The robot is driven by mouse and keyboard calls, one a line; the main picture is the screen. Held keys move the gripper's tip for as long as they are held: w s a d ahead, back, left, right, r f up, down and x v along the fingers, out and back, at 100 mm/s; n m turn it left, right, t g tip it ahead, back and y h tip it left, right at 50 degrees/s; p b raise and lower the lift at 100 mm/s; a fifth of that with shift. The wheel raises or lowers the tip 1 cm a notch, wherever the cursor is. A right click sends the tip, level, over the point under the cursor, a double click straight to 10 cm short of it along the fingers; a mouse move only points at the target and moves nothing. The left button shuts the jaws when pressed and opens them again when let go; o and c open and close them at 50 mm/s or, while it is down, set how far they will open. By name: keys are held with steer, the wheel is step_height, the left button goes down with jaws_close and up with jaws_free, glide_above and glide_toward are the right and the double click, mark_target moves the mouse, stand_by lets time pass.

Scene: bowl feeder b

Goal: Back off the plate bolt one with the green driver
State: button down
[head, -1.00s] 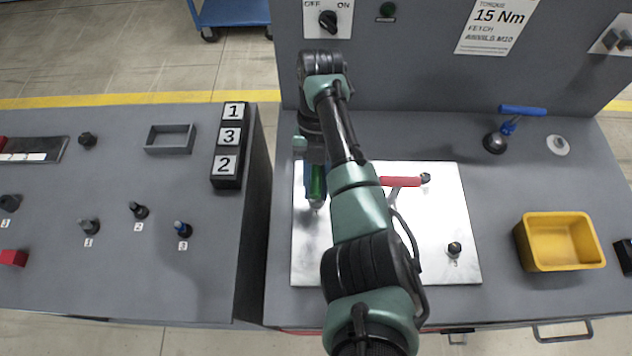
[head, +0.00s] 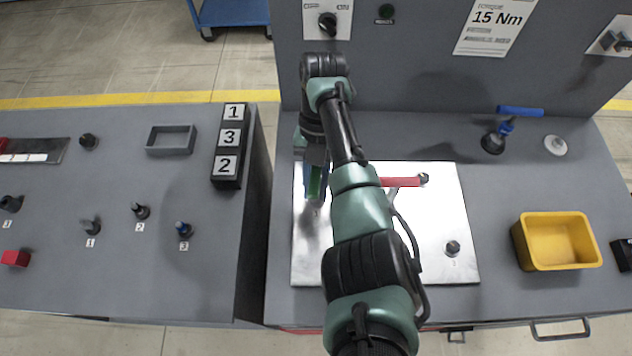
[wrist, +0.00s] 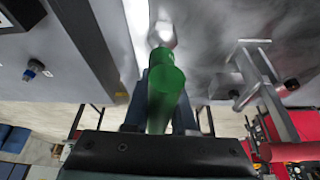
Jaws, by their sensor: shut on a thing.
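My gripper (head: 316,180) is shut on the green driver (head: 315,187), over the left part of the silver plate (head: 430,270). In the wrist view the green driver (wrist: 166,85) extends out from between the fingers to a pale metal end (wrist: 162,35). I cannot tell whether its tip touches a bolt. Two dark bolts show on the plate, one at the back right (head: 424,178) and one at the front right (head: 453,248). The front one has a small label too blurred to read. My arm hides the middle of the plate.
A red-handled clamp (head: 402,182) stands on the plate, right of my gripper. The left bench holds a 1-3-2 block (head: 228,147), a grey tray (head: 171,139) and several numbered posts.

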mark_target(316, 173)
steer(key=shift+r, duration=0.2)
steer(key=shift+r+p, duration=2)
steer(key=shift+r, duration=0.2)
